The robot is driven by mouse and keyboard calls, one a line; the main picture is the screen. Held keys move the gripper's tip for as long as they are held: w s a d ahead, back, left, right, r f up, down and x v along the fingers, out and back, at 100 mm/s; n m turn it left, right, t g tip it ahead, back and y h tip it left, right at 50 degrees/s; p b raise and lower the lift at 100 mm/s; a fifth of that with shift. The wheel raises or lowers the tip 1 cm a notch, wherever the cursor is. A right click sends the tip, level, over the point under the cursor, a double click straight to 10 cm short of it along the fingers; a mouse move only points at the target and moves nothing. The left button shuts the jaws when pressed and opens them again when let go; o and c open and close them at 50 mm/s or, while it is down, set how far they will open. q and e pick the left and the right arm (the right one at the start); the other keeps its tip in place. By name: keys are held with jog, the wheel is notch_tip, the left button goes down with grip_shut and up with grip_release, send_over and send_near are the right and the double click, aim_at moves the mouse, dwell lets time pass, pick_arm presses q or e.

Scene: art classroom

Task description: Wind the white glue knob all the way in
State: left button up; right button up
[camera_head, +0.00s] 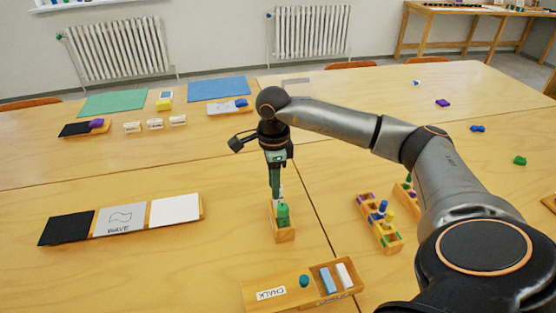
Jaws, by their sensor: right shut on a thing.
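A green glue stick (283,213) stands upright in a small wooden holder (285,236) near the middle of the table. My right gripper (277,193) reaches straight down from above, directly over the holder. Its fingers are shut at the top of the glue stick, where a small white part shows beside them. I take this to be the white glue knob (281,193); the fingers hide most of it, and I cannot tell how far in it is wound. My left gripper is not in view.
A chalk box (262,294) lies in front of the holder. Wooden racks with coloured pieces (392,238) stand to the right, close under my right arm. A board with black, grey and white panels (122,238) lies left. Bare table separates it from the holder.

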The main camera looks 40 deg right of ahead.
jog(key=n, duration=0.8)
jog(key=shift+b, duration=0.4)
jog(key=shift+n, duration=1.5)
jog(key=o, duration=1.1)
jog(key=shift+c, duration=0.2)
jog(key=o, duration=0.4)
